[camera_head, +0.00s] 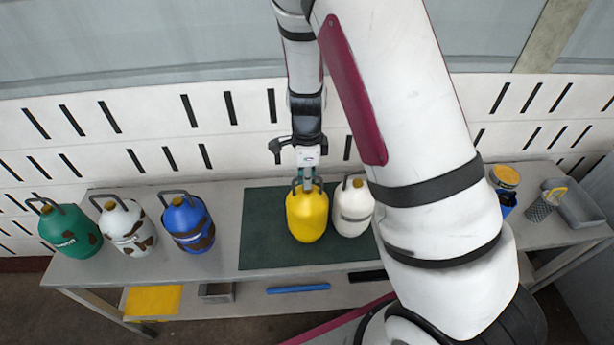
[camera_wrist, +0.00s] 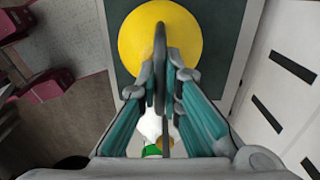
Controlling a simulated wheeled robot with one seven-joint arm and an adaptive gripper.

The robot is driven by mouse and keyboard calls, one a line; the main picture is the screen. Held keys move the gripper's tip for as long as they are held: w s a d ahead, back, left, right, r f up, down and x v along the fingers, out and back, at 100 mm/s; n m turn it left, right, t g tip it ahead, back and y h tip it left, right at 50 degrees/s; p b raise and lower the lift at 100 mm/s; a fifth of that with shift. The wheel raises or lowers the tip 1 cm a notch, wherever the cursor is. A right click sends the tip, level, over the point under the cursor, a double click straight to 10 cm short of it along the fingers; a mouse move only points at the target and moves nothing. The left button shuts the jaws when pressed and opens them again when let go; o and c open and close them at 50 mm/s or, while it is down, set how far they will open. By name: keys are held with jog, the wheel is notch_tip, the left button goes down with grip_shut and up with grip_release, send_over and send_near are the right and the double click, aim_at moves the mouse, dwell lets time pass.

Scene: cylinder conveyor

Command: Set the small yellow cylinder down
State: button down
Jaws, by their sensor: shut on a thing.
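The small yellow cylinder (camera_head: 307,217) is upright over the dark green mat (camera_head: 262,256), with its handle at the top; I cannot tell whether its base touches the mat. My gripper (camera_head: 308,184) is directly above it and shut on its handle. In the wrist view the round yellow cylinder (camera_wrist: 160,32) lies beyond the fingers of my gripper (camera_wrist: 161,70), which close on the dark handle from both sides. The cylinder's underside is hidden.
A white cylinder (camera_head: 353,207) stands close on the right of the yellow one. Green (camera_head: 68,230), brown-patched white (camera_head: 127,228) and blue (camera_head: 188,225) cylinders stand left on the grey table (camera_head: 112,269). The mat's left part is free. Cans and a tray (camera_head: 581,207) are far right.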

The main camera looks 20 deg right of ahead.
jog(key=c, duration=1.8)
grip_release()
jog(key=shift+o, duration=0.2)
jog(key=s+a+r+n+t+y, duration=0.1)
jog(key=s+r+n, duration=0.2)
jog(key=r, duration=0.5)
jog(key=s+r+n+t, duration=0.1)
jog(key=s+r+n, duration=0.15)
jog(key=r, duration=0.55)
jog(key=s+a+r+n+y, duration=0.15)
jog(key=r+n, duration=0.25)
jog(key=r, duration=0.5)
jog(key=s+r+n+t+h, duration=0.1)
jog(key=s+r+n, duration=0.2)
jog(key=s+n, duration=0.3)
jog(key=s+r+n+t+h, duration=0.1)
jog(key=s+r+n+t, duration=0.1)
jog(key=s+n, duration=0.4)
jog(key=shift+s+d+r+t+b, duration=0.15)
jog(key=shift+s+r+t+b, duration=0.15)
jog(key=shift+s+r, duration=0.5)
jog(key=shift+w+h, duration=0.1)
jog(key=shift+h, duration=0.15)
